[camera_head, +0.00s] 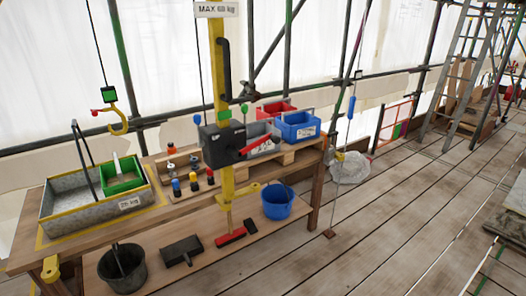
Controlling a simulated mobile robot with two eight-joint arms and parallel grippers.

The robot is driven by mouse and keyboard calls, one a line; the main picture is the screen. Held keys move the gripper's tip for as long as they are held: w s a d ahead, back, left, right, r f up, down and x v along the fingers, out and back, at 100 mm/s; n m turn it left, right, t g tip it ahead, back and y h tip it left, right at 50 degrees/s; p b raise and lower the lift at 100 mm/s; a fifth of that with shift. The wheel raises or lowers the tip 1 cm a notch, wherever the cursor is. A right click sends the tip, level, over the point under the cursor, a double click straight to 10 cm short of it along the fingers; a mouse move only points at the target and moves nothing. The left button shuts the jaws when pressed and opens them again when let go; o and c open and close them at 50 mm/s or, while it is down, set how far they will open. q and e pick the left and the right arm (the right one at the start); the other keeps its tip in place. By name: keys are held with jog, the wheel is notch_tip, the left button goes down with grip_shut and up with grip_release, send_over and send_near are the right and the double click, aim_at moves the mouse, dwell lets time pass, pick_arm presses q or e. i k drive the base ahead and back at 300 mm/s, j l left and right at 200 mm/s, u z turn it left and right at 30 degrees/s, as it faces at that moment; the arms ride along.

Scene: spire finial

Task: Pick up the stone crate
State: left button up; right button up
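A large grey crate (82,212) with a yellowish rim sits on the left end of the wooden workbench. It is the likeliest stone crate, but its small white label (129,203) is too small to read. A green box (122,178) with a pale tool in it sits inside its right part, and a dark upright handle (80,155) rises over it. A smaller grey crate (262,136) stands farther right on the bench, partly hidden by the dark box on the yellow post. Neither of my grippers shows in the head view.
A yellow post (217,75) with a dark box (221,145) stands before the bench. A yellow hook (118,122) hangs behind the large crate. Blue (298,127) and red (274,110) crates stand at right. Buckets and brushes occupy the lower shelf. The plank floor (400,220) at right is largely clear.

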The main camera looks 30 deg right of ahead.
aim_at(297, 126)
jog(key=z, duration=1.45)
